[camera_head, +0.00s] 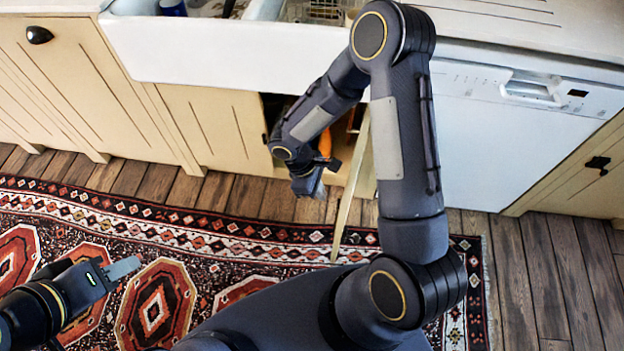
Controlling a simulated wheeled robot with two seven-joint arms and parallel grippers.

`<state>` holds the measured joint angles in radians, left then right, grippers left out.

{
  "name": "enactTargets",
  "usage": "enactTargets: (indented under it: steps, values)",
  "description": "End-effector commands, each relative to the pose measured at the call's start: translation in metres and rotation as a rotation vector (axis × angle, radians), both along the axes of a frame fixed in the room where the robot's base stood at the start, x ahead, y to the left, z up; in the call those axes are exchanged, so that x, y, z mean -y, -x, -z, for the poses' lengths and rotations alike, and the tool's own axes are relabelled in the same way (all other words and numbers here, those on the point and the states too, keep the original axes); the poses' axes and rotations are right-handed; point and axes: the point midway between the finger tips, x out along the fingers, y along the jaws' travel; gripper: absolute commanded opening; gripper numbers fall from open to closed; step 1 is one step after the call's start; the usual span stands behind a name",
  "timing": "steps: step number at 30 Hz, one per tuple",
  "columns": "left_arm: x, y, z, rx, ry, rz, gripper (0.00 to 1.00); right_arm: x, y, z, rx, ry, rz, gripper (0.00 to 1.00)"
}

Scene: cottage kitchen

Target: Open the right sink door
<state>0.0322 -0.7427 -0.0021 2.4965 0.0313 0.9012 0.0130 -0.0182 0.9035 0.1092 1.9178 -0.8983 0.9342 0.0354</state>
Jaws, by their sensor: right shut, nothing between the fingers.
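The right sink door (349,190) stands swung outward under the white sink. I see it nearly edge-on as a narrow cream strip reaching out over the rug. The cabinet opening beside it shows a dark interior with orange items (325,142), partly hidden by my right arm. My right gripper (318,192) is shut and empty, in front of the opening and left of the door, on its inner side. Whether it touches the door I cannot tell. The left sink door (215,122) is closed. My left gripper (125,268) is above the rug at lower left, away from the cabinets; its jaw opening is unclear.
The white sink (215,55) juts out above the doors. A white dishwasher (505,140) stands to the right. Closed cream cabinets (75,70) with dark handles line the left. A patterned rug (155,305) covers the wooden floor, which is clear in front.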

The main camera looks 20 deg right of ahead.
Motion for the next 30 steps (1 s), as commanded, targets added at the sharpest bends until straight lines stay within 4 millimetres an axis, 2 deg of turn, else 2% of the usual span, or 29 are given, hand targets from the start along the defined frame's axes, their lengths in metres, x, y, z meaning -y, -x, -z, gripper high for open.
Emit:
enactTargets:
  steps: [1,6,22,30]
  values:
    - [0.000,0.000,-0.001,0.000,0.000,0.000,0.36,0.009,0.006,-0.004,0.001,0.002,0.004,0.00]
    - [0.000,0.000,-0.002,0.000,0.000,0.000,0.36,0.024,0.019,-0.003,0.001,0.001,0.003,0.00]
    - [0.000,0.000,0.001,0.000,0.000,0.000,0.36,0.033,0.026,-0.003,0.002,0.002,-0.011,0.00]
    - [0.000,0.000,0.021,0.000,0.000,0.000,0.36,0.070,0.060,-0.001,0.003,0.004,-0.160,0.00]
